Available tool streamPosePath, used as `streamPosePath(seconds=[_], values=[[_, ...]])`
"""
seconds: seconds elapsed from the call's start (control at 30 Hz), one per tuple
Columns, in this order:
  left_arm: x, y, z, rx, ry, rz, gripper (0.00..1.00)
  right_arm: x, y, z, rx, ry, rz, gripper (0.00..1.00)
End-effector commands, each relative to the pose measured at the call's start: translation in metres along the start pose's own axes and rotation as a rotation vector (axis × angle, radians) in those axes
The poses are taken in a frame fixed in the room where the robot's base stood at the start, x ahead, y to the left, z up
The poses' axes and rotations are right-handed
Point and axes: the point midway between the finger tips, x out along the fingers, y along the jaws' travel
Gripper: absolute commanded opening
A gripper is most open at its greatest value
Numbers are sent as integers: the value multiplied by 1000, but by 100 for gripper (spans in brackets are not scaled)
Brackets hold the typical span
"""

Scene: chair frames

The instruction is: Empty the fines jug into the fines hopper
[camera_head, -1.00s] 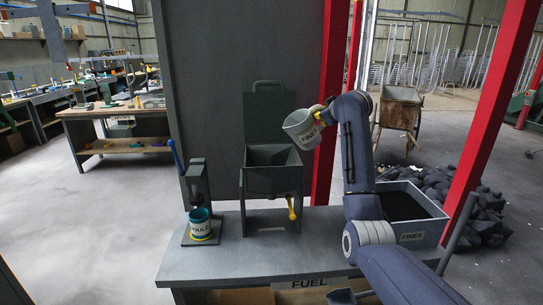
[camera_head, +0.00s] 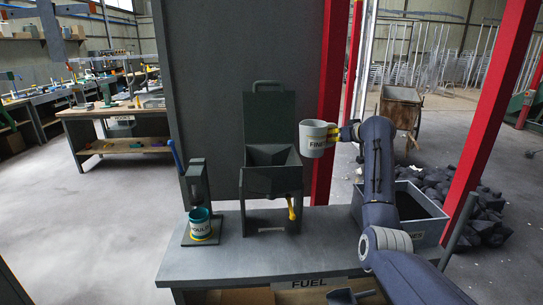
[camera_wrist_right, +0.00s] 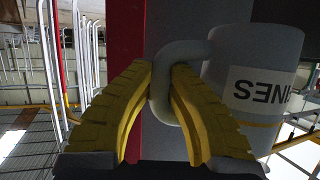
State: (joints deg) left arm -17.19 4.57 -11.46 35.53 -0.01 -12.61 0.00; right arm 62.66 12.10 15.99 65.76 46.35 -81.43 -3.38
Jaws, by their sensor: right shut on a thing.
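The light grey fines jug (camera_head: 314,136), labelled FINES, is held up in the air to the right of the hopper. It stands upright in the head view. My right gripper (camera_head: 350,133) is shut on its handle; the yellow fingers (camera_wrist_right: 165,100) close around the handle in the wrist view, where the jug (camera_wrist_right: 252,80) shows at the right. The dark green hopper (camera_head: 272,180) stands on the bench with its lid raised and its top open, lower and left of the jug. The inside of the jug cannot be seen. My left gripper is not in view.
A press with a blue lever (camera_head: 176,156) and a MOULD cup (camera_head: 199,222) stand left of the hopper. A grey bin (camera_head: 428,218) of dark fines sits at the bench's right end. Red posts (camera_head: 333,100) rise behind. The front of the bench (camera_head: 255,262) is clear.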

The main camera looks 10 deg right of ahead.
Motion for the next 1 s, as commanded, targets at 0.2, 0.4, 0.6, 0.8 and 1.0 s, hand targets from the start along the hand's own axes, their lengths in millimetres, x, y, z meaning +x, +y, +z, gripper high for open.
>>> streamPosePath(seconds=[0.2, 0.4, 0.6, 0.8, 1.0], values=[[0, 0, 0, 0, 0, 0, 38, -2, 0, -5, -1, 2, 0, 0], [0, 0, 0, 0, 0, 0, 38, -7, 0, -18, -3, 2, 1, 0], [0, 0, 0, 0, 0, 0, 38, -15, -1, -36, -2, 2, 1, 0], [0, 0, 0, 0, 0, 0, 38, -19, -2, -47, -1, 1, 0, 0], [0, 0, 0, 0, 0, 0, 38, -19, -2, -47, -1, 1, 0, 0]])
